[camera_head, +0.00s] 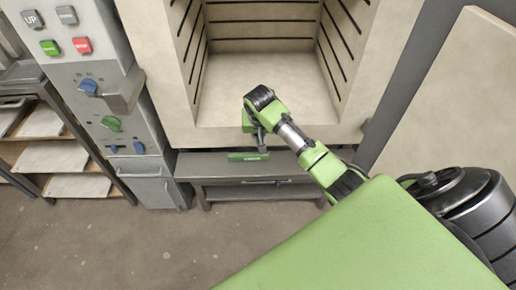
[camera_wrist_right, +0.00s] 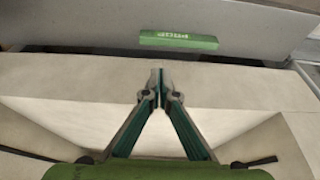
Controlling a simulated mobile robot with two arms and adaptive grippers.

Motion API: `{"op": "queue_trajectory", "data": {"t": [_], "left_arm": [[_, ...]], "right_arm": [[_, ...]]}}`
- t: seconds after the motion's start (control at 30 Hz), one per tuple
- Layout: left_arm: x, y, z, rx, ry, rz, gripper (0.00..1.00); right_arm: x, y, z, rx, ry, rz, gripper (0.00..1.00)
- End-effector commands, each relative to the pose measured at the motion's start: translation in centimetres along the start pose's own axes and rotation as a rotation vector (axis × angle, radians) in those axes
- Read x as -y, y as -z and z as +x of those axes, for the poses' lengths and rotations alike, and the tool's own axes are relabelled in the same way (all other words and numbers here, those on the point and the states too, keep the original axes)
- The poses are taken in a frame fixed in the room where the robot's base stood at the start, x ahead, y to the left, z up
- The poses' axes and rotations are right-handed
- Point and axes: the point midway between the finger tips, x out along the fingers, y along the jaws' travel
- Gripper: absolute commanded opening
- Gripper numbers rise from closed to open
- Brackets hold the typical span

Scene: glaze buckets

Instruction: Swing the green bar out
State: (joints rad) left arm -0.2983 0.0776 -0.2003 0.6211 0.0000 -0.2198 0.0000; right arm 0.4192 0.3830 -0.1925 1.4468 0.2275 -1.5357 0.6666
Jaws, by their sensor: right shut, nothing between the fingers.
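The green bar (camera_head: 248,157) with pale lettering is on the grey metal front below the kiln opening. It also shows in the right wrist view (camera_wrist_right: 178,41), lying lengthwise across the upper middle. My right gripper (camera_head: 262,147) is in front of the kiln's lower edge, close above the bar in the head view. In the wrist view its fingertips (camera_wrist_right: 160,75) meet, with nothing between them. A gap shows between the tips and the bar there. The bar's mounting cannot be made out. My left gripper is in neither view.
The open kiln chamber (camera_head: 265,85) has pale slotted walls behind my right arm. A control panel (camera_head: 85,85) with coloured buttons and knobs stands left. A shelf rack (camera_head: 50,155) is at far left. A pale kiln door (camera_head: 450,90) stands right. The floor (camera_head: 130,245) is clear at front left.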

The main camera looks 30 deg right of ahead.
Motion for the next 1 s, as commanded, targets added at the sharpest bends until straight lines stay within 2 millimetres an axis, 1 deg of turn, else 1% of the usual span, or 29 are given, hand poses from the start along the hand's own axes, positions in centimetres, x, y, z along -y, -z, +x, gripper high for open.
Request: {"op": "queue_trajectory", "data": {"t": [0.17, 0.27, 0.37, 0.6, 0.7, 0.83, 1.0], "left_arm": [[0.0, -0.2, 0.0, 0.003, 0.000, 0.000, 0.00], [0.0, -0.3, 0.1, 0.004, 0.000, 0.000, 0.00], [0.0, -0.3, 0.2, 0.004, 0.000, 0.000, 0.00], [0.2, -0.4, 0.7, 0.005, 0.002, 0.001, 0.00], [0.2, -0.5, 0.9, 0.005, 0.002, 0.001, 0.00], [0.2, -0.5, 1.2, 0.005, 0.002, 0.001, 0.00], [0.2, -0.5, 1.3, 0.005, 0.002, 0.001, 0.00]], "right_arm": [[0.0, -0.1, 0.1, 0.000, 0.000, -0.002, 0.00], [0.0, -0.1, 0.6, 0.001, 0.000, -0.002, 0.00], [0.0, -0.1, 1.8, 0.002, -0.002, -0.003, 0.00], [0.0, -0.1, 6.2, 0.002, -0.001, -0.003, 0.00], [0.0, -0.2, 7.8, 0.002, -0.001, -0.003, 0.00], [0.0, -0.1, 9.2, 0.001, -0.001, -0.002, 0.00], [0.0, -0.1, 10.0, 0.000, 0.000, -0.003, 0.00]]}}
